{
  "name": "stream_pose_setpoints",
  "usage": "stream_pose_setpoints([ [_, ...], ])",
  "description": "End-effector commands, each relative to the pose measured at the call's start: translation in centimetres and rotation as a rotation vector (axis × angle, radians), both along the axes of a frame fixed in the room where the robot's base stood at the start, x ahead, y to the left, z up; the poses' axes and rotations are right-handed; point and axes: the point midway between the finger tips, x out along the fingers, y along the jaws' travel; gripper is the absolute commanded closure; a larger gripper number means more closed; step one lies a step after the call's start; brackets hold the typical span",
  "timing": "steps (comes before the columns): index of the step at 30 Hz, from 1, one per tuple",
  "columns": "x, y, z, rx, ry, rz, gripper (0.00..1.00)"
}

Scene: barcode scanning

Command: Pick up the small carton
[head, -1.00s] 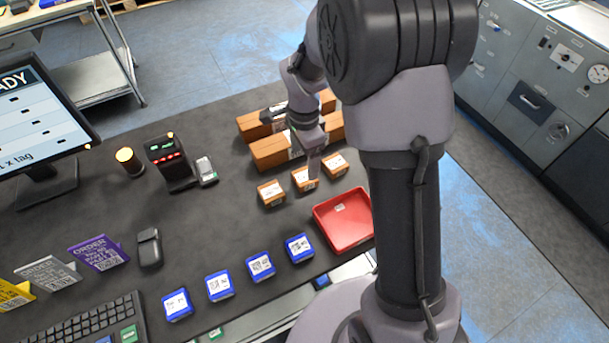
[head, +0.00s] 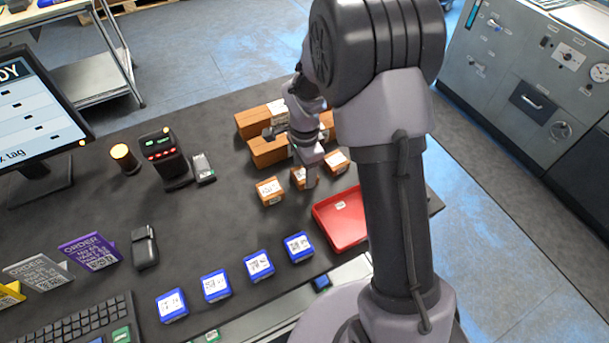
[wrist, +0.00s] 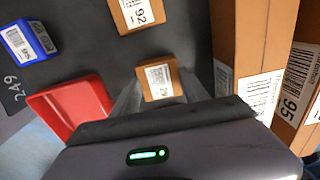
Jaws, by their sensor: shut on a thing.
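Three small brown cartons with white labels stand in a row on the dark table. My gripper (head: 304,183) is down at the middle small carton (head: 298,176), its fingers on either side and shut on it. In the wrist view this held carton (wrist: 158,79) sits between the fingers, label facing the camera. The gripper hides part of it in the head view. The left small carton (head: 269,191) stands apart from it and also shows in the wrist view (wrist: 137,14). The right small carton (head: 337,162) stands just right of the gripper.
Large brown boxes (head: 265,153) lie close behind the row. A red tray (head: 338,224) is in front, towards the right. Several blue boxes (head: 259,265) line the front edge. A scanner stand (head: 165,160) is to the left.

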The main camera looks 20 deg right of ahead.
Motion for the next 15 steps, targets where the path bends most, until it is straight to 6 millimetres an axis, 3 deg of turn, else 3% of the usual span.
stream_pose_setpoints([
  [2,0.0,0.0,0.0,0.0,0.0,0.0,0.95],
  [10,0.0,0.0,0.3,0.0,-0.001,0.0,0.95],
  [15,0.1,0.0,2.2,0.001,-0.003,0.0,0.95],
])
